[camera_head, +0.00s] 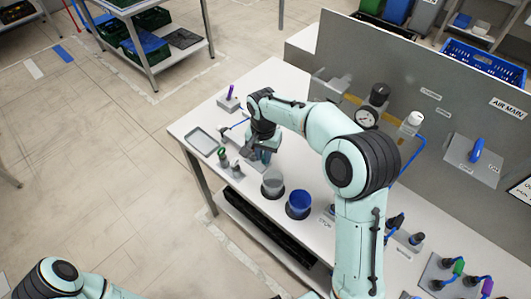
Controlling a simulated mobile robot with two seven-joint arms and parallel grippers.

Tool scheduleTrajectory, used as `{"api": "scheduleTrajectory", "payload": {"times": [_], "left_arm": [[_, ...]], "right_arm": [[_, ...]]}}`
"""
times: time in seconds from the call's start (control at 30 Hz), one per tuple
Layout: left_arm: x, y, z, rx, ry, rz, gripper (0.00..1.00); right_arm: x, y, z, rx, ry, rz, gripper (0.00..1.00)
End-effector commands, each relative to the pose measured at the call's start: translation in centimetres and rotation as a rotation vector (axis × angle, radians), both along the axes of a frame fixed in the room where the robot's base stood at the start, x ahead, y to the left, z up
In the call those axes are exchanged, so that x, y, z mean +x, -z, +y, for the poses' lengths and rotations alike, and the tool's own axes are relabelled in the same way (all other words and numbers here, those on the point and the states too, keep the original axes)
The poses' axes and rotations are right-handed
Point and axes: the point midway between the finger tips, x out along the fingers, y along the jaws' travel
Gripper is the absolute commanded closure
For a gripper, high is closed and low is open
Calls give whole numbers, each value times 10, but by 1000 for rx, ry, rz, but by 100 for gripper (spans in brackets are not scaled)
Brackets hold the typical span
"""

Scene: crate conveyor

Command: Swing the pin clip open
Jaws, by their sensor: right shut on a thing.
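My right gripper (250,150) is low over the white bench, between the grey tray (202,140) and the grey cup (272,184). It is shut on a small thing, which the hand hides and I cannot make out. I cannot pick out the pin clip for certain. Just left of the gripper a dark, green-marked upright part (222,156) stands on the bench, with a small grey fitting (237,170) beside it. My left arm shows only at the bottom left corner, and its gripper is out of view.
A purple pin (230,91) stands upright behind the tray. A blue cup (298,203) sits right of the grey cup. A grey panel (440,110) rises behind the bench, with a gauge (367,117) and a blue handle (477,150). Open floor lies left of the bench.

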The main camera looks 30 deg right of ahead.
Motion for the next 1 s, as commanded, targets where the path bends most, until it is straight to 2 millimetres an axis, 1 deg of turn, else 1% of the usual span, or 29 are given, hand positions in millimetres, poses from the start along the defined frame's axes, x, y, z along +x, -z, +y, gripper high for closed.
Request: {"api": "scheduleTrajectory", "payload": {"times": [0.23,0.67,0.7,0.77,1.0], "left_arm": [[1,-1,0,0,0,-1,57],[1,-1,0,0,0,-1,57],[1,-1,0,0,0,-1,57],[1,-1,0,0,0,-1,57],[1,-1,0,0,0,-1,57]], "right_arm": [[1,0,2,1,56,-1,100],[2,0,2,1,64,-1,100],[2,0,2,1,64,-1,76],[2,0,2,1,64,-1,57],[1,0,2,1,63,-1,57]]}}
